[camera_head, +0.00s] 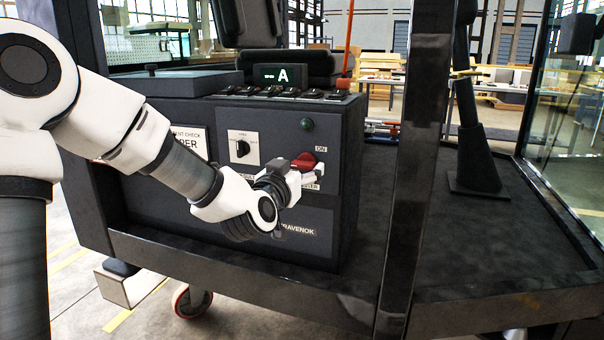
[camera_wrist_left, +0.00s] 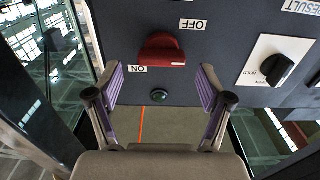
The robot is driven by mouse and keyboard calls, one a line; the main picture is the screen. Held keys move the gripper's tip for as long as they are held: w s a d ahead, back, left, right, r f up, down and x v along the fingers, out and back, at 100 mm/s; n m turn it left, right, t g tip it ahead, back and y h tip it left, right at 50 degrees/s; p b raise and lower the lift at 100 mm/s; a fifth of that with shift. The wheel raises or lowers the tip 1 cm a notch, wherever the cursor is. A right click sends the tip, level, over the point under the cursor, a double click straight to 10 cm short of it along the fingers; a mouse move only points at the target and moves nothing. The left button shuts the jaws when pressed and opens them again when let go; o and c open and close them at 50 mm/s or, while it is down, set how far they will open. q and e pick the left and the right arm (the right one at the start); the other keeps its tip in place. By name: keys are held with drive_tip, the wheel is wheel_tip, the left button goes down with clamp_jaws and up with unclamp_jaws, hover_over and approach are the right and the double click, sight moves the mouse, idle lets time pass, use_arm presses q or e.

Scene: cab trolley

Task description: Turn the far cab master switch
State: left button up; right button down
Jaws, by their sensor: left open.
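The red master switch (camera_head: 304,161) is on the dark front panel of the cab console, beside an ON label. The left wrist view shows the red knob (camera_wrist_left: 162,50) from close up, between the ON and OFF labels. My left gripper (camera_head: 290,178) is in front of the panel, just below the knob, and partly covers the label there. In the wrist view my left gripper (camera_wrist_left: 160,82) is open, its two purple-padded fingers spread apart with nothing between them. The knob lies just beyond the fingertips, and I see no contact.
A black selector knob (camera_head: 241,148) on a white plate is left of the switch; it also shows in the wrist view (camera_wrist_left: 278,68). A green lamp (camera_head: 307,124) sits above the switch. A dark upright post (camera_head: 415,150) stands right of the console, beside bare trolley deck (camera_head: 490,240).

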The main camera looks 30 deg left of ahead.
use_arm(q)
drive_tip(key=shift+x, duration=1.15)
drive_tip(key=shift+c, duration=0.4)
drive_tip(key=c, duration=1.1)
